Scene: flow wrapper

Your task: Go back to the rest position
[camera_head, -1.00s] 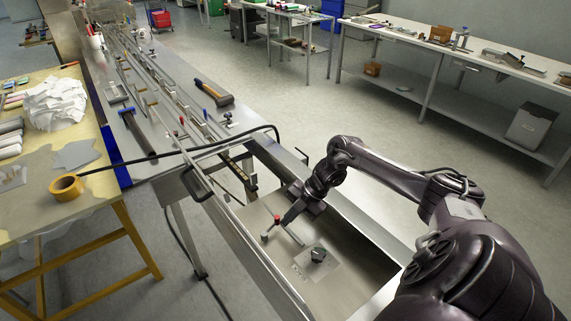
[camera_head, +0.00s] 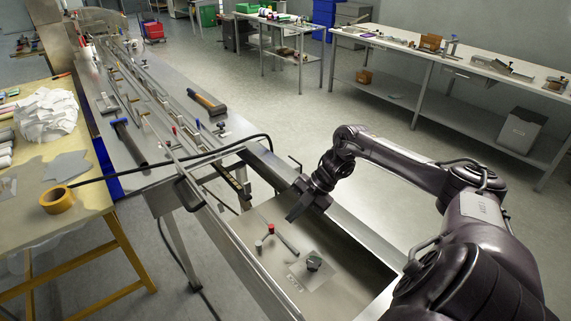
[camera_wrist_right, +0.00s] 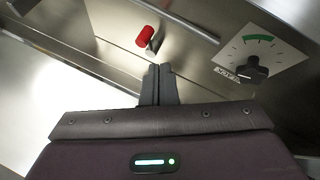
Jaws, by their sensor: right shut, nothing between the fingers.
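My right gripper (camera_head: 292,214) hangs over the metal machine bed, with its arm coming in from the right. In the right wrist view its two fingers (camera_wrist_right: 159,70) are together with nothing between them. A red-knobbed lever (camera_head: 271,229) stands on the bed just below the gripper; its red knob (camera_wrist_right: 145,37) shows ahead of the fingertips, apart from them in the picture. A dark rotary knob (camera_head: 313,263) on a light plate lies nearer; in the right wrist view the knob (camera_wrist_right: 252,70) has a green arc above it. My left gripper is not in view.
A wooden table (camera_head: 90,212) with a tape roll (camera_head: 56,199) stands left. Open floor (camera_head: 300,115) lies behind the arm.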

